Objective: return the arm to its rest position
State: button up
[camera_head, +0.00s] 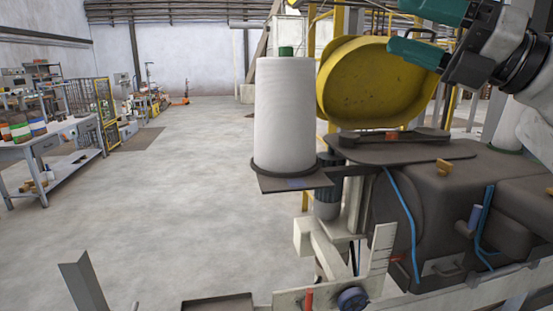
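My gripper (396,26) is at the upper right of the head view, with two teal fingers pointing left. The fingers are spread apart, and nothing shows between them. It is held up high, in front of or beside the yellow round cover (352,88) of the bagging machine; the gap between them cannot be told. My arm comes in from the right edge, and most of it is out of view.
A white thread cone (284,115) stands upright on a small dark plate (300,181) at the centre. The dark machine body (440,205) with blue hoses fills the lower right. A workbench (62,150) stands at the left. Open floor (190,190) lies left of the machine.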

jog(key=w+d+f+m+t+h, duration=0.2)
jog(key=d+f+m+t+h, duration=0.45)
jog(key=m, duration=0.85)
jog(key=w+d+f+m+t+h, duration=0.25)
jog(key=d+m+t+h, duration=0.55)
jog(key=m+h, duration=0.5)
notch_tip(320, 180, down, 28)
jog(key=s+d+m+g+h, duration=0.2)
jog(key=s+m+g+h, duration=0.15)
jog(key=m+g, duration=0.65)
jog(key=s+a+f+m+g+y+p, duration=0.1)
jog(key=s+a+f+g, duration=0.15)
jog(key=s+f, duration=0.55)
jog(key=s+a+f+m+g+y, duration=0.15)
jog(key=s+f+g, duration=0.25)
jog(key=f, duration=0.8)
jog(key=s+a+f+g+y, duration=0.1)
jog(key=s+f+g, duration=0.3)
jog(key=s, duration=0.8)
jog(key=s+a+f+g, duration=0.2)
jog(key=s+f, duration=0.5)
jog(key=s, duration=0.4)
jog(key=shift+s+f+n+g+y, duration=0.25)
jog(key=shift+s+n+g+y, duration=0.15)
jog(key=shift+g, duration=0.5)
